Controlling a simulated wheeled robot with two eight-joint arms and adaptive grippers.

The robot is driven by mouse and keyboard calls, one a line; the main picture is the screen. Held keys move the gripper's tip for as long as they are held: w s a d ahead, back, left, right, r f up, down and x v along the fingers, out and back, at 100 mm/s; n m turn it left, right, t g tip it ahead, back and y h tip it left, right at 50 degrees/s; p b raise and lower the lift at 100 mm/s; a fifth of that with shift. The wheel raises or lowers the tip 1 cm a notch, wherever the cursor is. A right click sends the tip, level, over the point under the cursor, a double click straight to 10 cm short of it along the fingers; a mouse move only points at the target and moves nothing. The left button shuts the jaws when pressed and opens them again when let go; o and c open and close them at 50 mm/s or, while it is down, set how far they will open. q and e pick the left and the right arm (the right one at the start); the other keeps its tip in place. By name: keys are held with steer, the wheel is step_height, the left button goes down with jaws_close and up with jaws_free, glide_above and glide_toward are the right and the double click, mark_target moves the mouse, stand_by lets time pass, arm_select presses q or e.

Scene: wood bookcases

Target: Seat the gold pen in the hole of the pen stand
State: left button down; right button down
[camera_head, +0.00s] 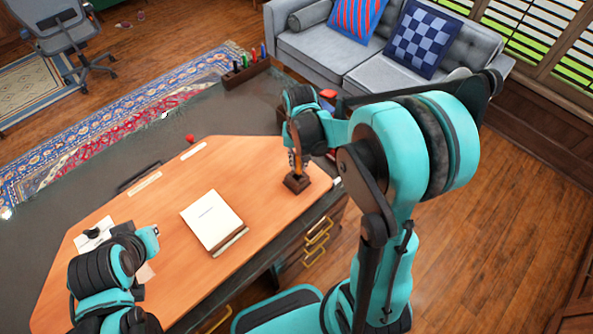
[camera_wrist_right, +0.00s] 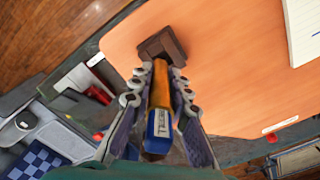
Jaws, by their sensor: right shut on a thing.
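The dark brown pen stand (camera_head: 297,184) sits on the orange desk top near its right end; the right wrist view shows it at the top (camera_wrist_right: 163,44). My right gripper (camera_head: 295,165) is just above the stand, pointing down. Its fingers (camera_wrist_right: 160,72) are shut on the gold pen (camera_wrist_right: 160,88), which has a blue printed upper end. The pen's far end meets the stand in the wrist view. I cannot tell whether it is inside the hole, which is hidden. My left gripper (camera_head: 148,238) is over the desk's left part; its fingers are unclear.
A white notepad (camera_head: 212,220) lies mid-desk. A dark rack of coloured pens (camera_head: 246,72) stands at the desk's far edge. A small red object (camera_head: 190,138) lies on the dark border. A grey sofa (camera_head: 345,60) is beyond. Desk top between notepad and stand is clear.

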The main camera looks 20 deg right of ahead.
mark_target(297, 170)
steer(key=shift+w+a+f, duration=0.25)
steer(key=shift+f, duration=0.2)
steer(key=shift+f+b, duration=0.6)
steer(key=shift+f, duration=1.15)
steer(key=shift+f, duration=0.1)
steer(key=c, duration=1.4)
jaws_free()
steer(key=shift+c, duration=0.2)
